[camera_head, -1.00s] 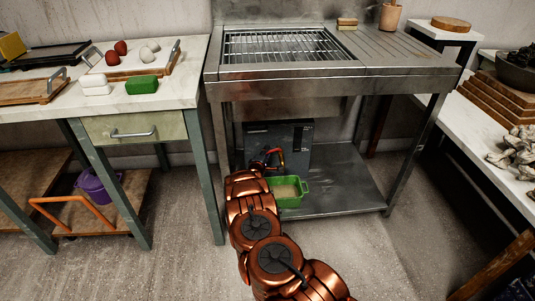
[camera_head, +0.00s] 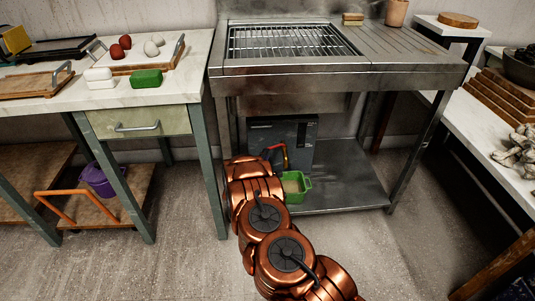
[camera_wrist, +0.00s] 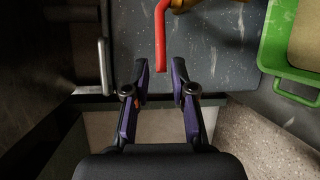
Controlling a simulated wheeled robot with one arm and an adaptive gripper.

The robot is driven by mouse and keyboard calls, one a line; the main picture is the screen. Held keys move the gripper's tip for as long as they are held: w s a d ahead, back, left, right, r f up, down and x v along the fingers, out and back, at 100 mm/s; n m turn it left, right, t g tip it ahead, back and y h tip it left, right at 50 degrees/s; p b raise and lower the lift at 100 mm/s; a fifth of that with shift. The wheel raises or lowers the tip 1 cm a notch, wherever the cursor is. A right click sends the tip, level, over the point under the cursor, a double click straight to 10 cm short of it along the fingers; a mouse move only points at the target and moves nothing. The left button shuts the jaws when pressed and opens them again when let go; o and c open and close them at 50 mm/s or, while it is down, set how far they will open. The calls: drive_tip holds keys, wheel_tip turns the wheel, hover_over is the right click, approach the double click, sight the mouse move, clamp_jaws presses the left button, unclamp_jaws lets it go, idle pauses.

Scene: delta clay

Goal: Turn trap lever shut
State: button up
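A red lever (camera_wrist: 161,38) hangs down from the top of the wrist view, bent at its upper end. A brass-coloured part shows beside that bend. My gripper (camera_wrist: 160,66) is open, with one purple-and-black finger on each side of the lever's lower end. No contact with either finger is visible, and I cannot tell the depth between them. In the head view the red lever (camera_head: 285,155) shows in front of a dark grey box (camera_head: 300,130) under the metal sink bench. My copper arm hides the gripper there.
A green tub (camera_head: 297,190) stands on the lower shelf (camera_head: 345,185), right of the lever; its rim (camera_wrist: 270,48) also shows in the wrist view. A metal bar handle (camera_wrist: 104,65) is left of my gripper. The bench legs stand on both sides. The shelf's right part is clear.

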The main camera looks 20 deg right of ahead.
drive_tip(key=shift+v, duration=2.6)
